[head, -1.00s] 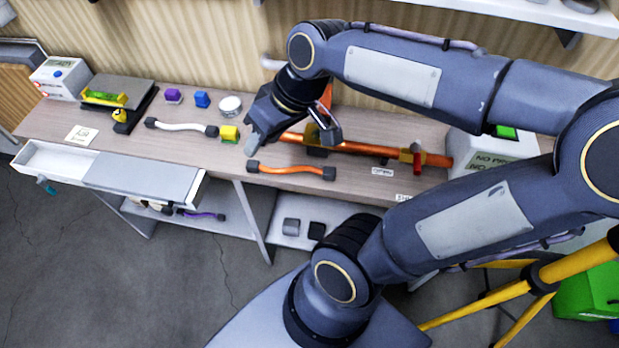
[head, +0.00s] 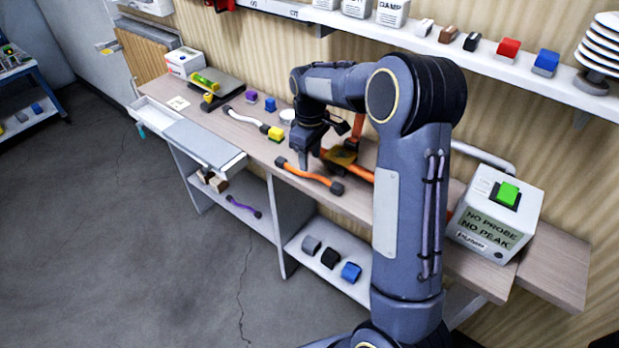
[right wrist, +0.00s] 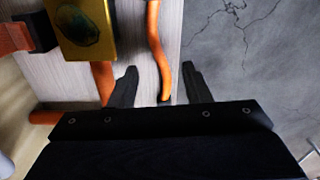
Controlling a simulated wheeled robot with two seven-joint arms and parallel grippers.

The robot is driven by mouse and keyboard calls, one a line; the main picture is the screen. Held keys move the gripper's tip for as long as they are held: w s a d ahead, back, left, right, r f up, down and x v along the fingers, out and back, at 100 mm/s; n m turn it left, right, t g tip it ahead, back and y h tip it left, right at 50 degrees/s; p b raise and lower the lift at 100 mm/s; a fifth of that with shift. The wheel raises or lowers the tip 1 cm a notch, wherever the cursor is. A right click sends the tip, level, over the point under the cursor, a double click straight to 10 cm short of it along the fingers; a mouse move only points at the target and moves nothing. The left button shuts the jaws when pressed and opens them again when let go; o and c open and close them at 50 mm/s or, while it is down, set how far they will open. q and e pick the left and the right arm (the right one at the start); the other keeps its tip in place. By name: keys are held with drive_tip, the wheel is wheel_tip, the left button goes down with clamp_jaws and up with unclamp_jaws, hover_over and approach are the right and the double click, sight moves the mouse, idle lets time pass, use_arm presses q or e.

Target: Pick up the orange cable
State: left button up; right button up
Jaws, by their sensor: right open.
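The orange cable (head: 312,176), with black end caps, lies on the workbench near its front edge. In the right wrist view the cable (right wrist: 160,50) runs up and down the picture between my two finger tips. My right gripper (head: 311,158) is over the bench just above and behind the cable in the head view. In the right wrist view this gripper (right wrist: 159,70) is open, with a finger to each side of the cable. I cannot tell how far above the cable the fingers are. My left gripper is not in view.
Behind the cable lies an orange rod with a brass-coloured block (right wrist: 88,28), close to the gripper. A white box with a green button (head: 490,222) stands at right. A drawer (head: 170,118) is open.

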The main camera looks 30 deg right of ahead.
sight(309, 173)
wheel_tip(309, 173, down, 5)
drive_tip(key=shift+w+f+p, duration=0.1)
drive_tip(key=shift+f+p, duration=0.1)
drive_tip(key=shift+p, duration=0.2)
drive_tip(key=shift+c, duration=0.2)
clamp_jaws()
